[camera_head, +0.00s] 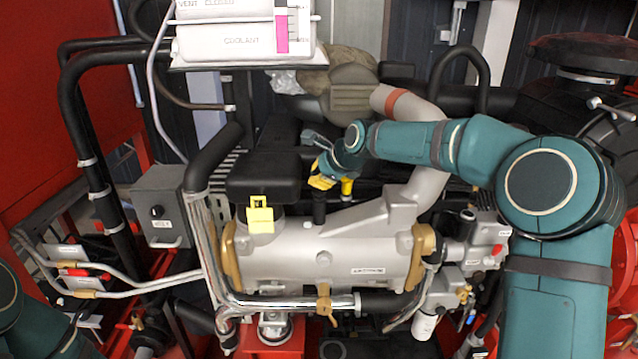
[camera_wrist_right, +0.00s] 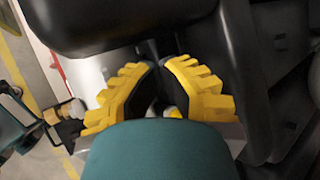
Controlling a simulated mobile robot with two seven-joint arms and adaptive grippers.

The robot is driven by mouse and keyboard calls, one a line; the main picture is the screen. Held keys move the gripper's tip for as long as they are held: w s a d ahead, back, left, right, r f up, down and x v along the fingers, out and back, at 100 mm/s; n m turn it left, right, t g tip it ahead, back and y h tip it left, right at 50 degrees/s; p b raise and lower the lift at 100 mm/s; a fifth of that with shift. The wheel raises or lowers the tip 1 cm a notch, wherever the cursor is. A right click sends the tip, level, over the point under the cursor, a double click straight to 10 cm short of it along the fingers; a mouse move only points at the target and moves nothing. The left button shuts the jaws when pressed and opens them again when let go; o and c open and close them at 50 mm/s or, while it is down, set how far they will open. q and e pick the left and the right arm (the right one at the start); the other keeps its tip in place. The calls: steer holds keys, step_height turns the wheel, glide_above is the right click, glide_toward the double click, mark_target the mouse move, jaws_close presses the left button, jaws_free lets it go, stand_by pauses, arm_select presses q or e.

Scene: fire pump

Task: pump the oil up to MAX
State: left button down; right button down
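My right gripper (camera_head: 325,173), with yellow fingers, is above the back of the grey engine block (camera_head: 320,255). A small yellow-topped part (camera_head: 347,187) stands close beside it on the right, and a black upright tube (camera_head: 319,208) is just below. In the right wrist view the gripper's fingers (camera_wrist_right: 157,72) are apart with a narrow dark gap at the tips. A small yellow and grey part (camera_wrist_right: 171,112) shows between them; whether it is touched is unclear. No oil level or MAX mark can be read. My left gripper is out of view.
A white coolant tank (camera_head: 245,42) with a pink marker hangs at the top. A black box (camera_head: 264,178) and a yellow tagged cap (camera_head: 260,214) are left of the gripper. Black pipes (camera_head: 75,120) and a grey control box (camera_head: 160,205) stand at the left.

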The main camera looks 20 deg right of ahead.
steer(key=shift+d+r+p, duration=0.1)
steer(key=shift+r+p, duration=1.1)
steer(key=shift+r, duration=0.15)
steer(key=shift+r, duration=0.1)
step_height(320, 180, up, 5)
steer(key=p, duration=0.4)
stand_by(1.6)
